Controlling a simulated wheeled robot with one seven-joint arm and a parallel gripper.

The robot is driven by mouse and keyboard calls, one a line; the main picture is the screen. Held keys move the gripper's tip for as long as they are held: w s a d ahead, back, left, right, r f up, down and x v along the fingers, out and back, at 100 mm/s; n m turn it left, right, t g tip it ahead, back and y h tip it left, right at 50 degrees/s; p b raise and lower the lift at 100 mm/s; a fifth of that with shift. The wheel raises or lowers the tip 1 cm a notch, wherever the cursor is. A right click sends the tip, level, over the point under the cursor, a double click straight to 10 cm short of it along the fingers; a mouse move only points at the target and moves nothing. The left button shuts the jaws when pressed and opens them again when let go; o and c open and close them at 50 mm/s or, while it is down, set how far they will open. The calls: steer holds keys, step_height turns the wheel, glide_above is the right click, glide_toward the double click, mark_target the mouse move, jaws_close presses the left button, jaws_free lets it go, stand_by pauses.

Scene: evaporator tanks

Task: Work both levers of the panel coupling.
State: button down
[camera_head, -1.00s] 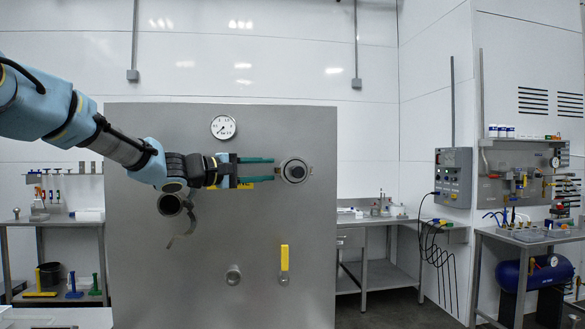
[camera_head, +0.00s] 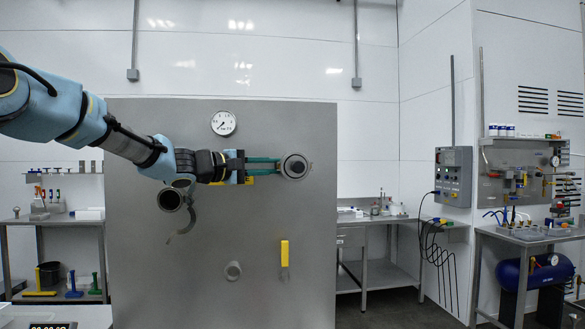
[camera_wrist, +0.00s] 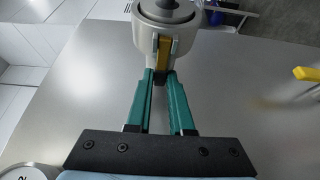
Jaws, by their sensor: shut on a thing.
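The panel coupling (camera_head: 295,166) is a round grey fitting with a dark centre, on the upper right of the steel panel (camera_head: 200,260). In the wrist view it is a grey cup (camera_wrist: 146,38) with a black knob on top. My gripper (camera_head: 278,165) reaches it from the left. Its green fingers (camera_wrist: 160,82) are closed on an orange-yellow lever (camera_wrist: 165,52) at the coupling's near side. I cannot make out the other lever.
A dark open pipe stub (camera_head: 170,199) with a hanging curved piece is left of the coupling. A round gauge (camera_head: 223,123) is above my gripper.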

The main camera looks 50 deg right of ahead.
steer(key=shift+a+f+b, duration=0.1)
steer(key=shift+f+b, duration=0.15)
steer(key=shift+b, duration=0.55)
steer(key=n+t+b, duration=0.1)
steer(key=b, duration=0.1)
steer(key=t+b, duration=0.1)
steer(key=b, duration=0.2)
steer(key=shift+a+n+t+b, duration=0.3)
steer(key=shift+n+t, duration=0.1)
steer(key=shift+w+r, duration=0.1)
steer(key=shift+r, duration=0.1)
steer(key=shift+a+f+t+b, duration=0.1)
steer(key=shift+t+b, duration=0.2)
steer(key=shift+b, duration=0.25)
steer(key=n+t+b, duration=0.1)
steer(key=b, duration=0.1)
steer(key=shift+a+f+b, duration=0.15)
steer(key=shift+b, duration=0.15)
steer(key=shift+a+n+t+b, duration=0.1)
steer(key=shift+n+t+b, duration=0.25)
steer(key=shift+b, duration=0.5)
steer(key=shift+a+r+n+t+b, duration=0.2)
steer(key=shift+n+t+b, duration=0.15)
steer(key=shift+t+b, duration=0.35)
steer(key=shift+f, duration=0.1)
